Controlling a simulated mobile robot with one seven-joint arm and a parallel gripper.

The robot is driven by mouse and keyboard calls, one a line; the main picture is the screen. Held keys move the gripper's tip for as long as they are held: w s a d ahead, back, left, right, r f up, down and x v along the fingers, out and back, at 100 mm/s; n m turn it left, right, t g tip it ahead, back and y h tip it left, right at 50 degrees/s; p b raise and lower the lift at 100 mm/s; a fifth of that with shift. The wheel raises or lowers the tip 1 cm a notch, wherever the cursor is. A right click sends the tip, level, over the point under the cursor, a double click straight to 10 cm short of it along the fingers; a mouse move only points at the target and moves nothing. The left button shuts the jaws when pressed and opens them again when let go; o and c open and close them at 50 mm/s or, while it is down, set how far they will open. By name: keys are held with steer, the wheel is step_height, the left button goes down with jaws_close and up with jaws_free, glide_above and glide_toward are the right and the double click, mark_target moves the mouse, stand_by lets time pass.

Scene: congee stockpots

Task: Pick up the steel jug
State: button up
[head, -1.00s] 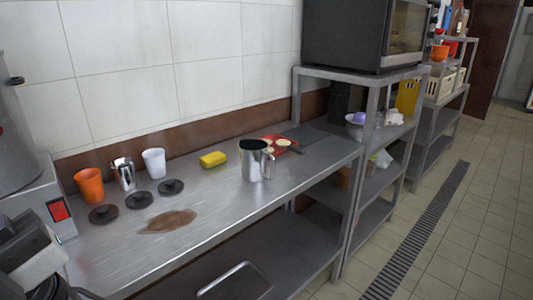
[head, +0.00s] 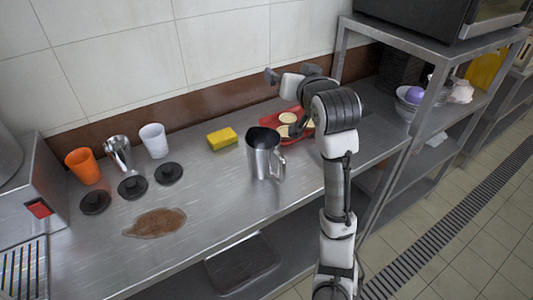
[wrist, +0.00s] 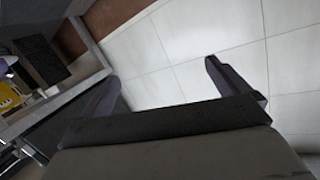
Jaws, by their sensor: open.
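The steel jug (head: 262,160) stands upright on the steel counter, its open mouth up and its handle on the right side in the head view. A smaller steel vessel (head: 118,153) stands further left between two cups. My gripper (head: 276,77) is raised above the back of the counter, in front of the tiled wall, apart from the jug. In the wrist view my gripper (wrist: 160,82) is open and empty, its two fingers spread against white wall tiles. The jug is not in the wrist view.
A red tray (head: 299,132) with pale round pieces lies behind the jug. A yellow sponge (head: 222,139), orange cup (head: 83,166), white cup (head: 153,141), several black lids (head: 133,187) and a brown spill (head: 155,222) are left. A shelf rack (head: 405,150) stands right. Counter in front is clear.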

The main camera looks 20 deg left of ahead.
steer(key=s+a+n+g, duration=0.3)
steer(key=s+a+g, duration=0.2)
steer(key=s+a, duration=0.1)
steer(key=g+h, duration=0.4)
steer(key=h, duration=0.2)
glide_above(263, 145)
steer(key=s+d, duration=0.3)
steer(key=s, duration=0.2)
step_height(263, 145, down, 12)
steer(key=shift+s+p+x, duration=0.2)
steer(key=shift+p+x, duration=0.15)
steer(key=shift+x, duration=0.85)
steer(key=shift+s+p+x, duration=0.15)
steer(key=shift+p+x, duration=0.15)
steer(key=shift+x, duration=0.9)
steer(key=shift+a, duration=0.15)
steer(key=c, duration=1.1)
